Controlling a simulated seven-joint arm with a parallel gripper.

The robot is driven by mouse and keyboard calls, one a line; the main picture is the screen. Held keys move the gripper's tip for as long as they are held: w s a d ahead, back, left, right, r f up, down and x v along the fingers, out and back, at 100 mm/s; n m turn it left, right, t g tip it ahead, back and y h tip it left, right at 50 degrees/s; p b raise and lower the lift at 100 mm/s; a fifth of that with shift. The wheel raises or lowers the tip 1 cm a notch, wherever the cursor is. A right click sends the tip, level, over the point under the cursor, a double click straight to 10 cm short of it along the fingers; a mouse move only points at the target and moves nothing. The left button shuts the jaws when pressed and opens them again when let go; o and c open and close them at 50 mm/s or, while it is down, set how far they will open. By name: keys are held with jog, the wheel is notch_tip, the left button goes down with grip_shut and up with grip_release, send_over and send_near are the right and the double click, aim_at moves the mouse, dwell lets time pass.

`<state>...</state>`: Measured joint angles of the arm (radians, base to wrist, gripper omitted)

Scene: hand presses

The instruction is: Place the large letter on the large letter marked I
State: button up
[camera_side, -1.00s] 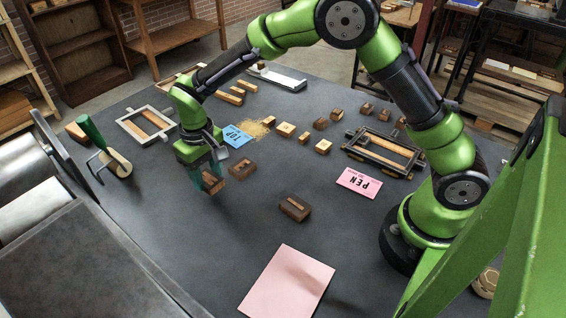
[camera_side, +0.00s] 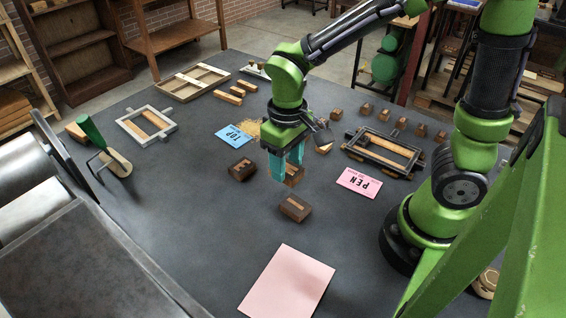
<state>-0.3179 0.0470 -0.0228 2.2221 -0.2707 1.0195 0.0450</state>
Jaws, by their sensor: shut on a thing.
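My gripper (camera_side: 285,168), with teal fingers, points down over the middle of the table and is shut on a large dark brown letter block (camera_side: 293,176). The fingers cover part of the block, and I cannot read its letter. A large letter block with one light bar, which looks like the I (camera_side: 295,208), lies on the table just in front of the held block, a little lower in the picture. The held block is apart from it and appears to be above the table. Another large letter block (camera_side: 241,169) lies to the left with a light letter on top.
A blue TOP card (camera_side: 233,136) lies left of my gripper, a pink PEN card (camera_side: 359,183) to the right. A dark frame (camera_side: 385,150) stands behind it. A blank pink sheet (camera_side: 287,283) lies in front. Small blocks line the back right.

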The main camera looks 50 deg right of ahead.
aim_at(297, 169)
jog(key=shift+s+d+f, duration=0.2)
jog(key=shift+s+f, duration=0.1)
jog(key=shift+s, duration=0.2)
jog(key=shift+s+d+f, duration=0.15)
jog(key=shift+s+f, duration=0.1)
jog(key=shift+s, duration=0.25)
notch_tip(297, 169, down, 3)
jog(key=shift+r, duration=0.1)
jog(key=shift+f, duration=2.15)
jog(key=shift+f, duration=0.1)
jog(key=o, duration=1)
jog(key=shift+o, duration=0.2)
